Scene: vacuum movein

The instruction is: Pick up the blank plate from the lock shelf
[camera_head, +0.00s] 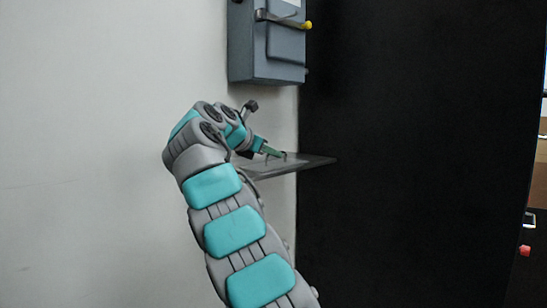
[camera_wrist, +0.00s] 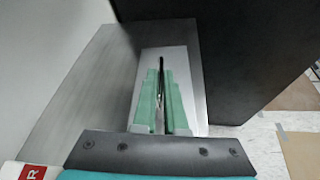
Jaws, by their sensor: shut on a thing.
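In the wrist view, the blank plate (camera_wrist: 178,56) shows as a pale flat rectangle under the green fingers. My gripper (camera_wrist: 161,75) is shut on a thin, dark upright piece at the plate's middle, which looks like its grip. The fingers hide much of the plate. The lock shelf (camera_wrist: 95,85) is the grey metal surface around and below it. In the head view, my gripper (camera_head: 277,153) is over the shelf (camera_head: 312,162), and the plate cannot be made out there. I cannot tell whether the plate touches the shelf.
A grey wall box (camera_head: 270,55) with a yellow-tipped lever (camera_head: 307,25) hangs above my gripper. A large black panel (camera_head: 420,130) stands close on the right. A pale wall (camera_head: 90,150) is on the left. Open floor (camera_wrist: 265,135) shows at right in the wrist view.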

